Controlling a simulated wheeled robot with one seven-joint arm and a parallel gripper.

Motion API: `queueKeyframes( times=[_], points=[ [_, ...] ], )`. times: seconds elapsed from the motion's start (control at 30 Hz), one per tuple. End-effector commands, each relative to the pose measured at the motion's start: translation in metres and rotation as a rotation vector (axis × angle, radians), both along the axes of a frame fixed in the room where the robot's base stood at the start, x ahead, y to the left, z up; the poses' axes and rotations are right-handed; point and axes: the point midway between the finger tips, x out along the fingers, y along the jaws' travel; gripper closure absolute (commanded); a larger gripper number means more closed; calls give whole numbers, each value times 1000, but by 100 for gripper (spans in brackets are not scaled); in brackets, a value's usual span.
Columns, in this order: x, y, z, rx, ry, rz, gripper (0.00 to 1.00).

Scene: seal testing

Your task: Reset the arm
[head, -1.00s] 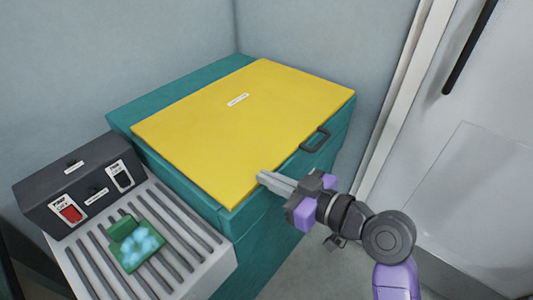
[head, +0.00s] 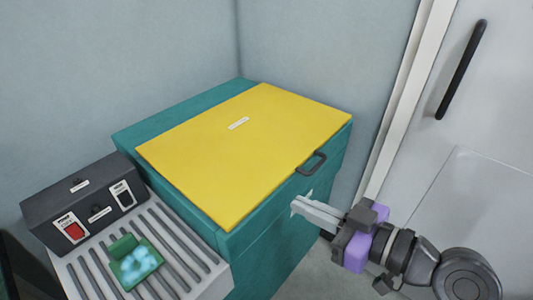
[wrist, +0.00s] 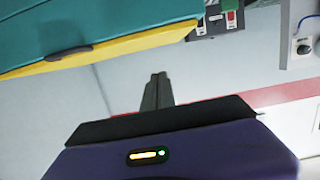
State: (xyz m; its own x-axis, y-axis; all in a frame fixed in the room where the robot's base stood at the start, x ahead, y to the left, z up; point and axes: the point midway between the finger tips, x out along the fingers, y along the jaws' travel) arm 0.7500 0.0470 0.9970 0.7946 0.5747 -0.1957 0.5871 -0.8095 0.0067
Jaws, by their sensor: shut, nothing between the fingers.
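My gripper (head: 300,205) is shut and empty in the head view. It is in front of the teal cabinet (head: 265,262), just below and to the right of the yellow lid (head: 245,150). In the wrist view my gripper (wrist: 157,78) points away from the camera with its fingers together. The yellow lid is closed, with a dark handle (head: 312,163) on its front edge. The lid's edge and handle also show at the upper left of the wrist view (wrist: 120,48).
A grey slatted roller surface (head: 190,262) at the lower left holds a small green item with pale blue blobs (head: 138,264). Behind it stands a dark control box (head: 85,205) with red and black switches. A white door (head: 490,110) with a black handle is at the right.

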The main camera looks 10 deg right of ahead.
Motion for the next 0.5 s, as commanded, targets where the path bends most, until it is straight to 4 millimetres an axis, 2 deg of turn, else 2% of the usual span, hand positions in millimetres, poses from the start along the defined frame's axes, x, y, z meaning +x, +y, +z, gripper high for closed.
queueKeyframes(
  times=[0.13, 0.23, 0.37, 0.5],
  points=[
    [0, 0, 1, 10, 4, -4, 100],
    [8, -9, 10, 54, -11, -56, 100],
    [25, -36, 28, 120, -62, -199, 100],
    [26, -68, 25, 190, -95, -380, 100]
  ],
)
